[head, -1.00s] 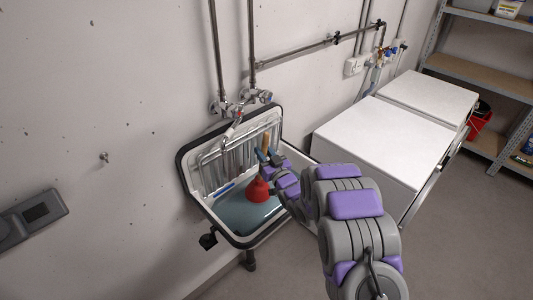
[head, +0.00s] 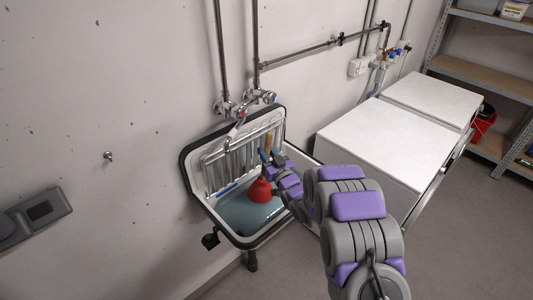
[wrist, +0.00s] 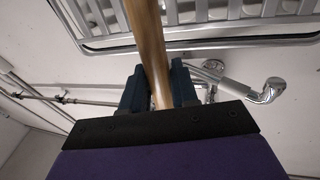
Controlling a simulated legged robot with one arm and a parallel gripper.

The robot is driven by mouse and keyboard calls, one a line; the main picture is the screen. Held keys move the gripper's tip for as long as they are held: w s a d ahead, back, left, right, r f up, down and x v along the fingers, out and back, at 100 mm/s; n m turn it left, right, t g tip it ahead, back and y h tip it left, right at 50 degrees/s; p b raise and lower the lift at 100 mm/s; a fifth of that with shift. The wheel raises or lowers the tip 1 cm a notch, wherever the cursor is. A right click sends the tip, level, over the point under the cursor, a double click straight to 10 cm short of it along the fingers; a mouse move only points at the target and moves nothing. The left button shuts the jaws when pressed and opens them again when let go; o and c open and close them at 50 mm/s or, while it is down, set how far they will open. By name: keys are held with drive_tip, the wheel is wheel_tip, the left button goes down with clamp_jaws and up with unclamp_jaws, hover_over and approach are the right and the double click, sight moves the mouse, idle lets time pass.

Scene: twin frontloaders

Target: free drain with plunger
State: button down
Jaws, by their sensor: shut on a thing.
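The plunger has a red rubber cup (head: 260,190) and a wooden handle (head: 268,142). It stands roughly upright in the wall sink (head: 188,165), its cup down in the bluish water (head: 240,213). The drain is hidden. My gripper (head: 266,157) is shut on the handle above the cup. In the wrist view the wooden handle (wrist: 147,45) runs between the two dark fingers of my gripper (wrist: 158,85). I cannot tell whether the cup touches the sink bottom.
A chrome faucet (head: 236,126) and pipes are on the wall above the sink. Two white frontloaders (head: 375,145) stand to the right. Shelving (head: 480,75) and a red bucket (head: 482,126) are at the far right. Floor in front is clear.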

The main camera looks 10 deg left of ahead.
drive_tip(key=shift+f, duration=0.15)
drive_tip(key=shift+f, duration=0.3)
drive_tip(key=shift+s+f, duration=0.1)
drive_tip(key=shift+f, duration=0.05)
idle(0.4)
drive_tip(key=shift+r, duration=0.75)
drive_tip(key=shift+f, duration=0.75)
idle(0.3)
drive_tip(key=shift+r, duration=0.15)
